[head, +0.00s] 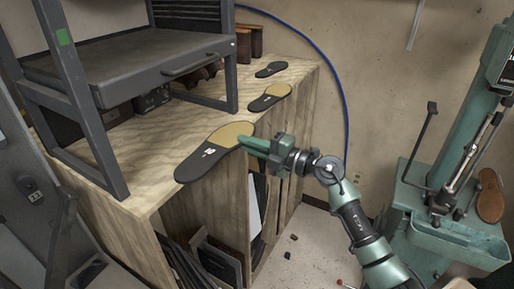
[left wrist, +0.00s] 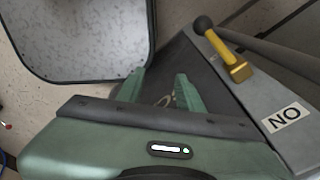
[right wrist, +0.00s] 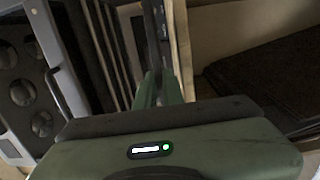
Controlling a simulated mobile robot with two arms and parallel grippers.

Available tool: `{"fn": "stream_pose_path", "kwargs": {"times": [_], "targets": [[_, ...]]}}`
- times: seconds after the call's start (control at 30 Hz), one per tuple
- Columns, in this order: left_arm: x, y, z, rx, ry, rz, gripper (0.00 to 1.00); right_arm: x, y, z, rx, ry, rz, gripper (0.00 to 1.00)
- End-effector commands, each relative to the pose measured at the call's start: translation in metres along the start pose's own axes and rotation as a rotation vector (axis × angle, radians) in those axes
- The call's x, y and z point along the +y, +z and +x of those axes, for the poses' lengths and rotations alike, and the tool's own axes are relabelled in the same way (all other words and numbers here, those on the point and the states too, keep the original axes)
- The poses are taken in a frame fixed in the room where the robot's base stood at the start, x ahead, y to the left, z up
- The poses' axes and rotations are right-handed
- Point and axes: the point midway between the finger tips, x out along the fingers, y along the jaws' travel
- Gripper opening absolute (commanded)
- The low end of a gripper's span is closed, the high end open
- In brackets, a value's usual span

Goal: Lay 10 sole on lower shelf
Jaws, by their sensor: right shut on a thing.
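My right gripper (head: 262,147) is shut on the tan heel end of a black-and-tan sole (head: 203,160). This sole lies over the front edge of the wooden cabinet top; I cannot tell whether it touches the wood. In the right wrist view the fingers (right wrist: 158,88) are close together, with a dark strip beyond them. Two similar soles, a nearer one (head: 269,97) and a farther one (head: 270,69), lie on the cabinet top (head: 160,139). My left gripper (left wrist: 160,88) is open and empty in the left wrist view; it is outside the head view.
A grey metal rack (head: 150,60) stands on the cabinet's left part. Open compartments below hold dark flat pieces (head: 215,262). A green machine (head: 450,240) stands right, with a brown sole (head: 490,195) on it. A yellow lever with a black knob (left wrist: 222,50) is near my left gripper.

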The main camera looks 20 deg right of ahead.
Motion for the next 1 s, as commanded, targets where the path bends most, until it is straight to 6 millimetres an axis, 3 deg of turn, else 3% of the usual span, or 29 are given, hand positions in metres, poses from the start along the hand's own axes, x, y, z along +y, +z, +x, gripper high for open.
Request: {"fn": "stream_pose_path", "kwargs": {"times": [0.5,1.0], "targets": [[0.001,0.002,0.025,0.0,0.001,0.002,0.36,-0.012,-0.001,0.046,0.0,0.003,0.0,0.0],[0.0,0.002,0.022,0.001,0.0,0.002,0.36,-0.019,-0.001,0.045,-0.001,0.002,0.001,0.0]]}}
